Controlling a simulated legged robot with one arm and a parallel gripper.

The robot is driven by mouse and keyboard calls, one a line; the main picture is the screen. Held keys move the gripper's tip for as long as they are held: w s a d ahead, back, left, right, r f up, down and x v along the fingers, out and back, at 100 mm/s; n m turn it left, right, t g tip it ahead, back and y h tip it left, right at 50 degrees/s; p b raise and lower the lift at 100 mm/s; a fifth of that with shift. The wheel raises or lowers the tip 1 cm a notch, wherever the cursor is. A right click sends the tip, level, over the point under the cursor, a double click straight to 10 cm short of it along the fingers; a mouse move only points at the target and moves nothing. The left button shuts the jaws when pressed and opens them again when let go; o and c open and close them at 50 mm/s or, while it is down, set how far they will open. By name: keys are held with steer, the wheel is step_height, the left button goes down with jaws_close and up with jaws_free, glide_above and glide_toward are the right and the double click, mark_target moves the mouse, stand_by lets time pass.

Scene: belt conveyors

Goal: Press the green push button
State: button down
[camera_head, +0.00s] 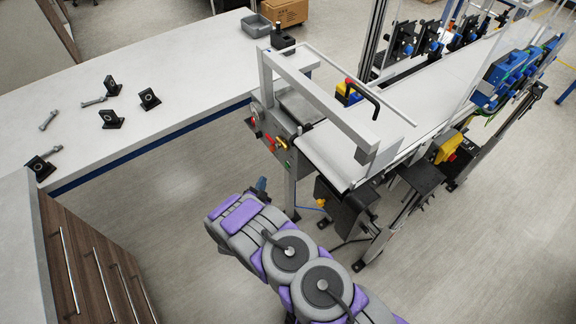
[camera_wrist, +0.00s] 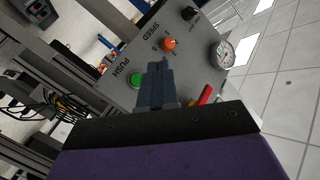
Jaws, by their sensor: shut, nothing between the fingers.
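The green push button (camera_wrist: 135,80) shows in the wrist view on a grey control panel (camera_wrist: 185,45), beside the printed word PUSH. My gripper (camera_wrist: 158,66) is shut and empty, with its fingertips just to the right of the button in that view. I cannot tell whether the fingertips touch the panel. In the head view the panel (camera_head: 268,140) is at the end of the conveyor, and a small green spot, likely the button (camera_head: 288,163), shows at its lower right. My gripper (camera_head: 262,184) is below the panel there, partly hidden by my arm.
The panel also carries an orange knob (camera_wrist: 169,44), a dial gauge (camera_wrist: 222,54), a black knob (camera_wrist: 189,13) and a red lever (camera_wrist: 205,95). The conveyor belt (camera_head: 345,150) runs to the upper right. A white table (camera_head: 150,70) with black brackets is at left. Floor between is clear.

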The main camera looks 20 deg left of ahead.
mark_target(287, 165)
steer(key=w+d+b, duration=0.2)
steer(key=w+d, duration=0.3)
steer(key=w, duration=0.1)
steer(key=shift+w+f+b, duration=0.15)
steer(key=shift+w+b, duration=0.15)
steer(key=shift+b, duration=0.1)
stand_by(0.6)
steer(key=shift+a+f, duration=0.1)
steer(key=shift+a, duration=0.2)
steer(key=shift+d, duration=0.2)
steer(key=shift+a, duration=0.1)
stand_by(0.5)
steer(key=shift+w+d+p, duration=0.3)
steer(key=shift+d, duration=0.1)
